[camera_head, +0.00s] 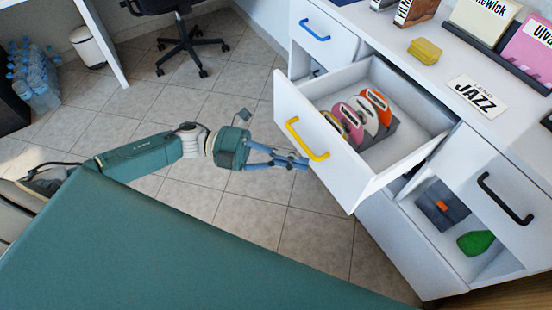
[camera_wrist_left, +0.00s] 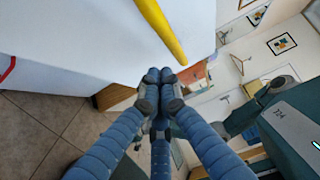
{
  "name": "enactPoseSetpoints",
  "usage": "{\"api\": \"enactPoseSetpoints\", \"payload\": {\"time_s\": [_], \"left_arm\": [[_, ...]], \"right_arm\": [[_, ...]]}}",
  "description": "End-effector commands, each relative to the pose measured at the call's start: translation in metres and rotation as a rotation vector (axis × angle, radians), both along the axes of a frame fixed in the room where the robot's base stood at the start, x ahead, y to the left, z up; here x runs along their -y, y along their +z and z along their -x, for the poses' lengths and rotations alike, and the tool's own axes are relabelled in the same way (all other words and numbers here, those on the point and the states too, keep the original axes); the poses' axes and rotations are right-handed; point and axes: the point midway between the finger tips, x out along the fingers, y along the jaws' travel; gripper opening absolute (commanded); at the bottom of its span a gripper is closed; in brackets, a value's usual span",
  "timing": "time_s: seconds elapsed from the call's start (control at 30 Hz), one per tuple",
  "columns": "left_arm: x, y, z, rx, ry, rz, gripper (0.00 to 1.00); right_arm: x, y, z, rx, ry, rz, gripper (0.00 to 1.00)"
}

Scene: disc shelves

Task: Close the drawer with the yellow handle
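The white drawer (camera_head: 345,178) with the yellow handle (camera_head: 305,140) is pulled well out of the white cabinet. Several coloured discs (camera_head: 362,113) stand in a holder inside it. My left gripper (camera_head: 304,163) is at the drawer's front face, just below the handle. In the left wrist view my gripper's blue fingertips (camera_wrist_left: 160,76) are together with nothing visible between them. The yellow handle (camera_wrist_left: 160,28) passes just above them across the white front (camera_wrist_left: 90,40). I cannot tell whether the fingertips touch the front. My right gripper is not in view.
A closed drawer with a blue handle (camera_head: 315,30) is at the upper left of the cabinet. A black-handled front (camera_head: 505,198) is at right, beside an open compartment with a green item (camera_head: 475,242). Tiled floor (camera_head: 250,210) is clear.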

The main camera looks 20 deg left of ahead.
Motion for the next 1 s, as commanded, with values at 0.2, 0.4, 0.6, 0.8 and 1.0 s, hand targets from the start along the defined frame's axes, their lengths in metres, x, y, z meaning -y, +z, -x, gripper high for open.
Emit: {"api": "enactPoseSetpoints", "payload": {"time_s": [0.2, 0.4, 0.6, 0.8, 1.0], "left_arm": [[0.011, -0.001, -0.014, -0.001, -0.001, 0.0, 0.0], [0.012, -0.001, -0.016, -0.002, -0.001, -0.001, 0.0], [0.012, -0.001, -0.016, -0.002, -0.001, 0.0, 0.0], [0.016, -0.002, -0.022, 0.0, -0.001, 0.002, 0.0], [0.03, -0.003, -0.042, 0.002, 0.0, 0.003, 0.0]], "right_arm": [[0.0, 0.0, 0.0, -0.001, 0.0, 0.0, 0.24], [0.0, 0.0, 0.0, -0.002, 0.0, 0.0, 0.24], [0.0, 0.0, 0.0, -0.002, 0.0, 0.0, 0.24], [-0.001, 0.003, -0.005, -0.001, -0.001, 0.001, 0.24], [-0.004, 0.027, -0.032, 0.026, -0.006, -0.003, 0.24]]}}
